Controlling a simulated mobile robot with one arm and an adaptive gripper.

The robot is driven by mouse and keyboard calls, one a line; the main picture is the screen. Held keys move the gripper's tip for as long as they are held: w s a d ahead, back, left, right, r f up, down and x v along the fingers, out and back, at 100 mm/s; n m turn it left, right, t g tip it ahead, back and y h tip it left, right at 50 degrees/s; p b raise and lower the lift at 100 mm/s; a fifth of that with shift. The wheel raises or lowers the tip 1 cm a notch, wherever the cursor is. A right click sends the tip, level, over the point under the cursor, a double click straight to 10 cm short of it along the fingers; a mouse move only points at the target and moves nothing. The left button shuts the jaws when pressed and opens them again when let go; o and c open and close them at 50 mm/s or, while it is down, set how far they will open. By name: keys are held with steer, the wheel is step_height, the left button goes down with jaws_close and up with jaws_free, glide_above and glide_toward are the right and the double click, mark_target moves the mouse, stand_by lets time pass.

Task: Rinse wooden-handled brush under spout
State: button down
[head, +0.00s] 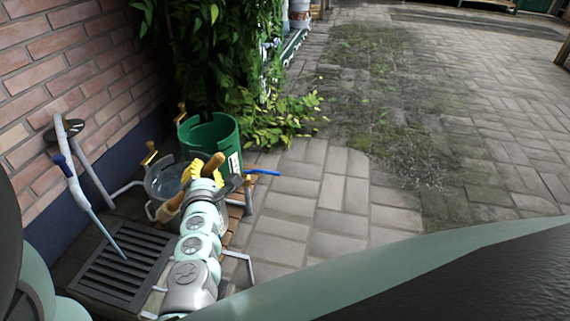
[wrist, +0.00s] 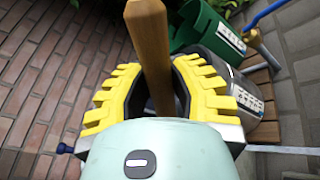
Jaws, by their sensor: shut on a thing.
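My gripper (head: 203,172) with yellow toothed fingers is shut on the wooden-handled brush. The brush's wooden handle (wrist: 152,45) passes between the fingers in the wrist view; its end (head: 213,161) sticks up past them in the head view. The spout appears to be the grey pipe with a blue end (head: 77,188), at the left by the wall, apart from the brush. A thin bluish line runs from it to the drain grate; I cannot tell whether it is water.
The dark drain grate (head: 113,265) lies on the ground at left. A brick wall (head: 60,60) bounds the left. Paving at right is open.

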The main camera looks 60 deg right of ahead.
steer(key=shift+f, duration=0.5)
steer(key=shift+w+a+f+b, duration=0.25)
steer(key=shift+w+a+b, duration=0.05)
steer(key=shift+w+a, duration=0.75)
steer(key=shift+w+a+f+b, duration=0.25)
steer(key=shift+w+a, duration=0.55)
steer(key=shift+a, duration=0.35)
steer(key=shift+w+a+f+b, duration=0.2)
steer(key=shift+w+a+b, duration=0.35)
steer(key=shift+w+a, duration=0.4)
steer(key=shift+w+a+f+b, duration=0.2)
steer(key=shift+w+a+b, duration=0.45)
steer(key=shift+a, duration=0.5)
steer(key=shift+w+a+f+b, duration=0.15)
steer(key=shift+w+a+b, duration=0.2)
steer(key=shift+w+a, duration=0.55)
steer(key=shift+w+a+f+b, duration=0.15)
steer(key=shift+w+a+b, duration=0.2)
steer(key=shift+w+a, duration=0.55)
steer(key=shift+s, duration=0.2)
steer(key=r+p, duration=0.1)
steer(key=p, duration=0.2)
glide_above(164, 206)
steer(key=v, duration=0.2)
steer(key=s+d, duration=0.2)
steer(key=s, duration=0.6)
steer(key=shift+s+d+r, duration=0.3)
steer(key=shift+d+r, duration=0.1)
steer(key=shift+r, duration=0.05)
